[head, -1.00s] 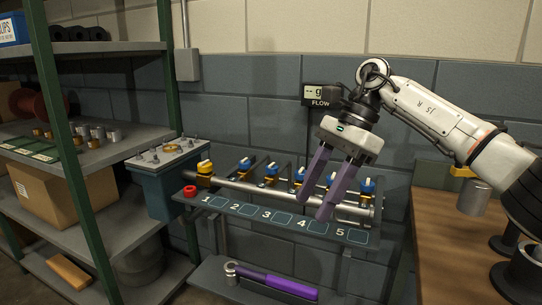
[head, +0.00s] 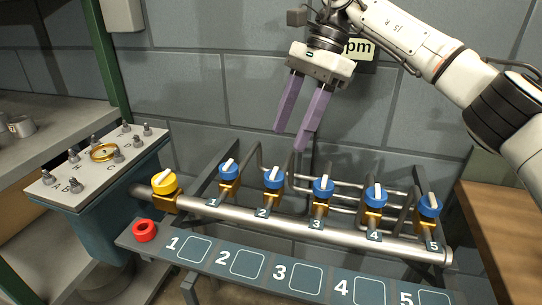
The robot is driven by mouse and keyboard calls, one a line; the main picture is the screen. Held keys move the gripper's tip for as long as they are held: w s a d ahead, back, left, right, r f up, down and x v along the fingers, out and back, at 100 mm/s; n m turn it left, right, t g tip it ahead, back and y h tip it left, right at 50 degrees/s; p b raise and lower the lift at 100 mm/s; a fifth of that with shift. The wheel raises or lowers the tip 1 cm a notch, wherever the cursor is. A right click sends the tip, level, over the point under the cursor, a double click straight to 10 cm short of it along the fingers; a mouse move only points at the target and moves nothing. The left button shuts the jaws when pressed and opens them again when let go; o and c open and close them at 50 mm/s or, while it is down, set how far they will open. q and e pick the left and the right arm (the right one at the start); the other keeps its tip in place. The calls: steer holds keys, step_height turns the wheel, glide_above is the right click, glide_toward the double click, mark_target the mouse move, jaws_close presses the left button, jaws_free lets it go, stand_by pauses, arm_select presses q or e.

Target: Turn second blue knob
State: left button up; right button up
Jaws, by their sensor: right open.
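Several blue knobs with white handles stand in a row on a metal pipe, with number tags at their bases. The second blue knob (head: 274,177), tagged 2, sits between the first blue knob (head: 229,169) and the third blue knob (head: 323,187). My right gripper (head: 290,140) has purple fingers, is open and empty, and hangs above the row, up and slightly right of the second knob in the picture. It touches no knob. My left gripper is not in view.
A numbered panel (head: 262,266) runs along the front. Bent pipes stand behind the knobs. A grey box with posts (head: 70,180) is at left, a wooden bench (head: 508,225) at right.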

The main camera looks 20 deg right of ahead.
mark_target(276, 171)
steer(key=x, duration=0.7)
steer(key=shift+s+f+b, duration=0.2)
steer(key=shift+s+b, duration=0.1)
steer(key=shift+a+f, duration=0.3)
steer(key=shift+f, duration=0.3)
steer(key=c, duration=1)
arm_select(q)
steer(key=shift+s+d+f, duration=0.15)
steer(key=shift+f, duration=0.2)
